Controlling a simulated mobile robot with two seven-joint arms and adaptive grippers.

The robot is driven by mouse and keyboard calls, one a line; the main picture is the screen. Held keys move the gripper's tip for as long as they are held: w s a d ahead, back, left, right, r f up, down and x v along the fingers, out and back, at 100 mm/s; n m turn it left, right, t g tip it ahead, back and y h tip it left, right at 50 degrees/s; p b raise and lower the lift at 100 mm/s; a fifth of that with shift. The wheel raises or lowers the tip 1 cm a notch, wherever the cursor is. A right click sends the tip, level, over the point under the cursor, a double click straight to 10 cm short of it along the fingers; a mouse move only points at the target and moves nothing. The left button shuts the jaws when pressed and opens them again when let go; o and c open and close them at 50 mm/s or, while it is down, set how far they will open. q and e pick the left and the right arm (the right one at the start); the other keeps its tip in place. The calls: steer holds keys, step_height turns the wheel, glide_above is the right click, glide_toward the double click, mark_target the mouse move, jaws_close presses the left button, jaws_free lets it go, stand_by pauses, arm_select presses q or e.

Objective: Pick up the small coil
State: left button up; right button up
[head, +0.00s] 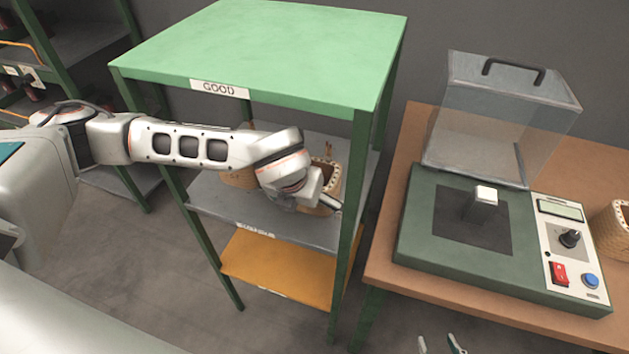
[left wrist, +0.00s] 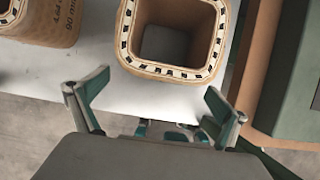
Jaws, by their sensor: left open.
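A tan, square coil (left wrist: 215,62) with a dashed rim and a hollow middle stands just ahead of my left gripper (left wrist: 156,100) in the left wrist view. That gripper is open, its two fingers spread and apart from the coil. In the head view my left arm reaches over the grey middle shelf, partly hiding a coil (head: 331,178) there. Another coil (head: 238,179) stands farther left, mostly behind my arm. In the left wrist view a coil with lettering (left wrist: 52,28) is at the upper left. My right gripper (head: 440,346) shows only its spread fingertips at the bottom edge.
The green rack has a top labelled GOOD (head: 220,88), posts close to my left arm, and a yellow lower shelf (head: 275,266). At right, a brown table (head: 385,250) holds a green tester (head: 420,240) with a raised clear lid (head: 480,125) and another coil (head: 612,232).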

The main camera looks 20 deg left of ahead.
mark_target(332, 170)
arm_select(q)
steer(key=w+p, duration=0.1)
steer(key=w, duration=0.4)
steer(key=shift+w+d, duration=0.1)
steer(key=shift+w, duration=0.3)
steer(key=shift+w+f, duration=0.3)
steer(key=shift+f, duration=0.35)
steer(key=c, duration=1.6)
